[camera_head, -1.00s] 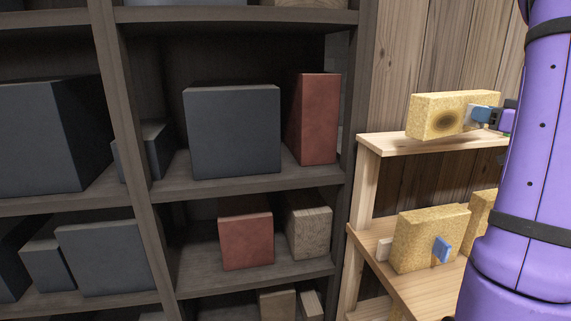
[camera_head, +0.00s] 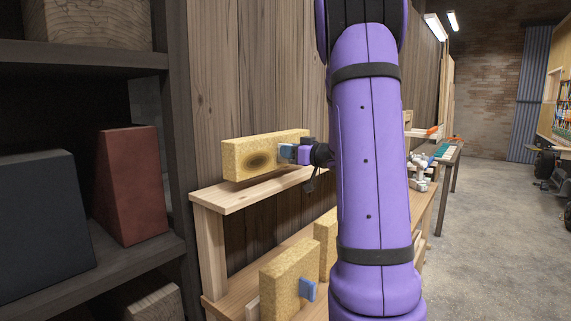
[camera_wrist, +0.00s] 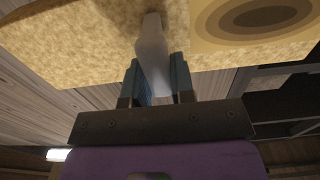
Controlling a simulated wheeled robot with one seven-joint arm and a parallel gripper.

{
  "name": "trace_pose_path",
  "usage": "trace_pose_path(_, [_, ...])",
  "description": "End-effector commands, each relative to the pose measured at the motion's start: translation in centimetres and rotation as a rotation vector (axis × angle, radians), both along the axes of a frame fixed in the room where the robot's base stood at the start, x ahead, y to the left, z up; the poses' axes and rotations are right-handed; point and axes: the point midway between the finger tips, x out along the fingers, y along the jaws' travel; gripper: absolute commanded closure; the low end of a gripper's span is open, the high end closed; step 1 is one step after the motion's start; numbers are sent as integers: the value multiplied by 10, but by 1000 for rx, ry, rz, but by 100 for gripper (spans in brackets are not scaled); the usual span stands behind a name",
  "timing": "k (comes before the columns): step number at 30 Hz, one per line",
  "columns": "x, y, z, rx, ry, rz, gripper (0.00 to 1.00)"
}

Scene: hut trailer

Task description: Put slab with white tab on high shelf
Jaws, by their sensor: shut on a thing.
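The slab with the white tab (camera_head: 252,158) is a yellow speckled block with dark oval rings on its face. It is over the high shelf (camera_head: 235,193), a light wooden board; a narrow dark gap or shadow shows under it, and I cannot tell if it touches. My gripper (camera_head: 287,153) is at the slab's right part, shut on the tab. In the wrist view the white tab (camera_wrist: 152,52) sits between the two blue-grey fingers (camera_wrist: 156,82), with the slab (camera_wrist: 85,45) beyond it. The tab is mostly hidden in the head view.
On the lower shelf (camera_head: 238,300) stand a similar slab with a blue tab (camera_head: 288,280) and another slab (camera_head: 327,230) behind it. A dark rack with a grey block (camera_head: 45,225) and a red block (camera_head: 132,185) is at left. Open floor (camera_head: 490,230) lies at right.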

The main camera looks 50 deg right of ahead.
Motion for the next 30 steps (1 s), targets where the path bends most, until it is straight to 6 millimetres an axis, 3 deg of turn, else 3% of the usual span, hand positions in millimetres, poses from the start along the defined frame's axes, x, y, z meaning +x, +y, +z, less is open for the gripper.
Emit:
trace_pose_path(5, [10,11,-1,0,-1,2,100])
trace_pose_path(12, [9,9,-35,2,1,-1,100])
trace_pose_path(23, [9,9,-39,1,0,0,100])
trace_pose_path(24, [9,9,-39,1,1,0,75])
trace_pose_path(27, [9,9,-39,0,0,0,52])
trace_pose_path(30, [9,10,-39,0,0,0,51])
